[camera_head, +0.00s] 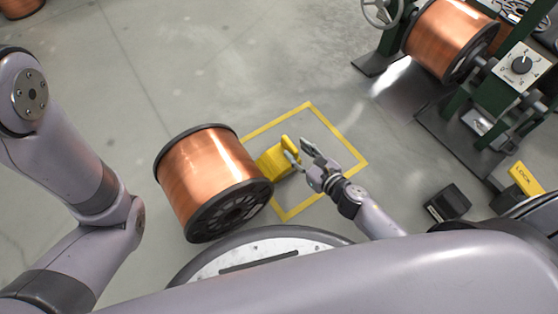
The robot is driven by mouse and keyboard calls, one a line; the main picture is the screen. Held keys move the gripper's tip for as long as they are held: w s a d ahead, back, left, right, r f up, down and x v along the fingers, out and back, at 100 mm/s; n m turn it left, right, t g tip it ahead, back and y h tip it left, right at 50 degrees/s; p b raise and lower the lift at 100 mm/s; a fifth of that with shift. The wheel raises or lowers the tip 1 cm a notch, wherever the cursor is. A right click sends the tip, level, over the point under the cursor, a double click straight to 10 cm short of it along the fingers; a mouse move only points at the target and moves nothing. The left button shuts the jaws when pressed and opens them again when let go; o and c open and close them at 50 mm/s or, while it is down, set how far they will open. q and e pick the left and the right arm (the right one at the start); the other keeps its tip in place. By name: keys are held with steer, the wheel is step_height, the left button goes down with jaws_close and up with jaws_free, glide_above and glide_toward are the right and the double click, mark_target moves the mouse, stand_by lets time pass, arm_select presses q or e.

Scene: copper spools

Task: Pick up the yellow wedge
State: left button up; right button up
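The yellow wedge (273,162) lies on the floor against the right side of a large copper spool (205,170), inside a yellow taped square. A raised yellow part stands up at its right end. My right gripper (301,150) is just to the right of the wedge, its fingers spread apart. One fingertip is close to the wedge's right end; I cannot tell whether it touches. My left arm comes in at the left, but its gripper is not in view.
A green winding machine (480,110) with another copper spool (447,38) stands at the upper right. A black block (448,203) and a yellow lettered block (525,179) are at the right. Open concrete floor lies behind the taped square (345,143).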

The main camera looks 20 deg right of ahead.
mark_target(290, 145)
steer(key=x, duration=0.4)
steer(key=shift+w+a+f+b, duration=0.1)
steer(key=shift+w+a+b, duration=0.1)
steer(key=shift+b, duration=0.15)
steer(key=shift+c, duration=0.2)
jaws_close()
stand_by(0.5)
